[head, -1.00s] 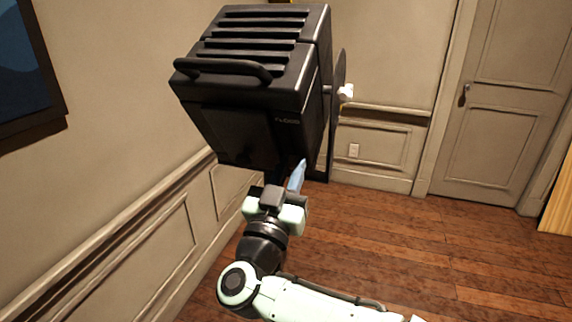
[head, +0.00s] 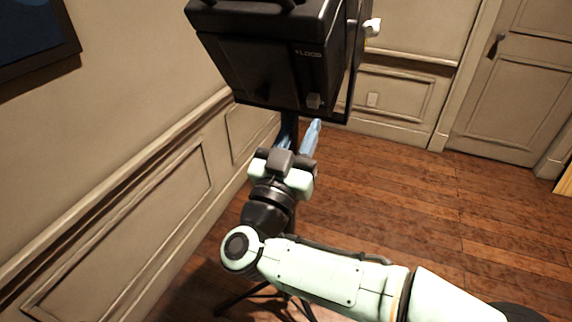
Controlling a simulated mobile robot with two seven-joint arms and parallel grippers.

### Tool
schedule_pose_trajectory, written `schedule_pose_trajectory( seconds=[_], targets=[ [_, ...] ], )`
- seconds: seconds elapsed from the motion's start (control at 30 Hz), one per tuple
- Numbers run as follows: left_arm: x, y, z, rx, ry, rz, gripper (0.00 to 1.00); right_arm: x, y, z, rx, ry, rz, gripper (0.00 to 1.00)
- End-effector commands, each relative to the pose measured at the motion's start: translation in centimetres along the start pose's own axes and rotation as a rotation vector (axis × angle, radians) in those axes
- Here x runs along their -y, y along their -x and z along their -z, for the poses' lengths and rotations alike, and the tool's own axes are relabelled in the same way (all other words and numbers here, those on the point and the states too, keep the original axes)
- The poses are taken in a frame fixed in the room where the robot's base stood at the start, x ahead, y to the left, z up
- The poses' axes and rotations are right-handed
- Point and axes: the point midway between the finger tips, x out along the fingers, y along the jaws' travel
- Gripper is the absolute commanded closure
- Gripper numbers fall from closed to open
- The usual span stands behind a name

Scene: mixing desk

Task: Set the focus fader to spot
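A black box-shaped lamp (head: 262,62) stands on a dark stand in the upper middle. Its near face has a small light label that seems to read FLOOD. A small grey fader knob (head: 313,100) sits below that label, near the face's lower right corner. My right gripper (head: 299,135) is just below the lamp, pointing up at its lower edge. Its two blue fingers are apart with nothing seen between them. The right finger's tip is just below the knob; I see a small gap there. Any spot marking is not readable. My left gripper is out of view.
A white knob (head: 373,27) sticks out at the lamp's right side. The stand's legs (head: 245,298) spread on the wooden floor behind my arm. A panelled wall (head: 120,130) with a dark picture (head: 32,38) is at left. The floor at right is clear toward a door (head: 510,90).

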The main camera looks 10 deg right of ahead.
Motion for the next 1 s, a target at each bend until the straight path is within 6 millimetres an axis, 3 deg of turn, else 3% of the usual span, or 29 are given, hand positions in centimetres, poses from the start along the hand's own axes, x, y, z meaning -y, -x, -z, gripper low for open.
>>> schedule_pose_trajectory(
  seconds=[0.2, 0.4, 0.6, 1.0],
  targets=[
    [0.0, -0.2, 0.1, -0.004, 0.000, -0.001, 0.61, 0.1, 5.1, -0.1, 0.001, 0.001, 0.004, 0.68],
    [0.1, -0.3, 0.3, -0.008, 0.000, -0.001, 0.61, 0.0, 7.9, -0.1, 0.002, 0.002, 0.002, 0.68],
    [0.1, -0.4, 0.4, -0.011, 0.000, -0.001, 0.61, 0.0, 8.8, -0.1, 0.002, 0.002, 0.000, 0.68],
    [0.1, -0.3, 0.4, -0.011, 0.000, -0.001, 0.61, 0.0, 8.8, -0.1, 0.002, 0.002, 0.000, 0.68]
  ],
)
